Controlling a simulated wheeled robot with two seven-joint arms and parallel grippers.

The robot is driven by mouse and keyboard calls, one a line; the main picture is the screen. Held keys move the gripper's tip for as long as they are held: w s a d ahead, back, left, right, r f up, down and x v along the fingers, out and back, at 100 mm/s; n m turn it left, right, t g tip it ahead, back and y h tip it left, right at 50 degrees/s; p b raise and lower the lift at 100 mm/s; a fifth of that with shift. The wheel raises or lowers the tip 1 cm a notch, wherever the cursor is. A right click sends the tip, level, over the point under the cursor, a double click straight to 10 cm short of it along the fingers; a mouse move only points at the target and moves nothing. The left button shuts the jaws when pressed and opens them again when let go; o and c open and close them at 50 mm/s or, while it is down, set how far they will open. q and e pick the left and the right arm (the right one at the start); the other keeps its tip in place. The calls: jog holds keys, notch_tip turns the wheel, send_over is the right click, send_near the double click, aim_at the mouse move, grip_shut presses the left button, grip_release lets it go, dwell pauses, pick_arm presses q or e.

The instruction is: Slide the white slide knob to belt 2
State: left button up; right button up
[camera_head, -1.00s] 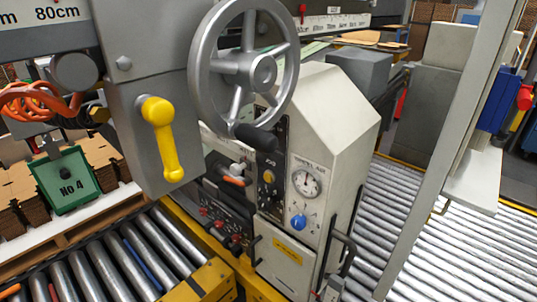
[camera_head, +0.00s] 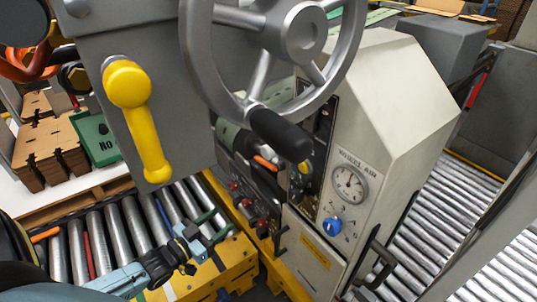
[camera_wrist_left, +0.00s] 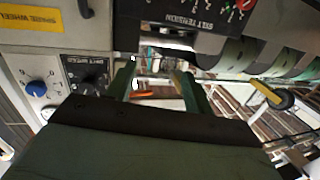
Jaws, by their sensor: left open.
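My left gripper (camera_head: 219,224) comes in from the lower left in the head view, above the yellow frame and in front of the dark control panel (camera_head: 254,192). It is open, and its two green fingers stand apart in the left wrist view (camera_wrist_left: 155,66) with nothing held between them. The dark panel carries red knobs and shows upside down in the wrist view (camera_wrist_left: 195,22), marked "BELT TENSION". I cannot clearly pick out the white slide knob or a belt 2 mark in either view. My right gripper is not in view.
A grey handwheel (camera_head: 300,35) with a black grip overhangs the panel. A yellow lever (camera_head: 140,120) hangs to its left. The cream cabinet (camera_head: 390,110) with gauge and blue knob (camera_head: 332,225) stands to the right. Rollers (camera_head: 95,235) and a yellow frame (camera_head: 225,265) lie below.

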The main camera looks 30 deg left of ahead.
aim_at(264, 154)
pick_arm(q)
jog(key=d+r+m+t+h, duration=0.1)
jog(key=d+r+t+h, duration=0.15)
jog(key=r, duration=0.55)
jog(key=d+r+m+t+h, duration=0.1)
jog(key=d+r+h, duration=0.15)
jog(key=r, duration=0.55)
jog(key=x, duration=0.4)
jog(key=b+x, duration=0.1)
jog(key=x, duration=0.6)
jog(key=shift+w+a+r+b, duration=0.15)
jog(key=shift+w+a+b, duration=0.05)
jog(key=shift+w+b, duration=0.2)
jog(key=shift+w+d+r, duration=0.2)
jog(key=shift+w, duration=0.35)
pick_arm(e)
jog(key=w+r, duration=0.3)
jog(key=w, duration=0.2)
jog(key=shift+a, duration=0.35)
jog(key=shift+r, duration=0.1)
